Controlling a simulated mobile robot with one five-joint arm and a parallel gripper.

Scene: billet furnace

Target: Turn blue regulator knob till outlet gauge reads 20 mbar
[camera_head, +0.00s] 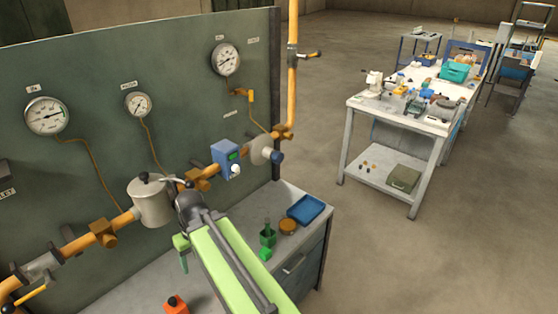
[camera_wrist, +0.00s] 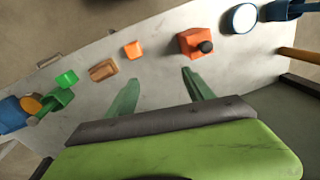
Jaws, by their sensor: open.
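The blue regulator knob (camera_head: 277,157) sits at the right end of the pipe run, on a round grey regulator body (camera_head: 260,148). The outlet gauge appears to be the dial at the panel's upper right (camera_head: 226,60); its label and reading are too small to make out. My gripper (camera_wrist: 162,92) is open and empty, with two green fingers apart above the bench top. In the head view it is mostly hidden by my arm, left of and lower than the knob, and touches neither knob nor regulator.
Two more gauges (camera_head: 46,116) (camera_head: 138,104) hang on the panel.

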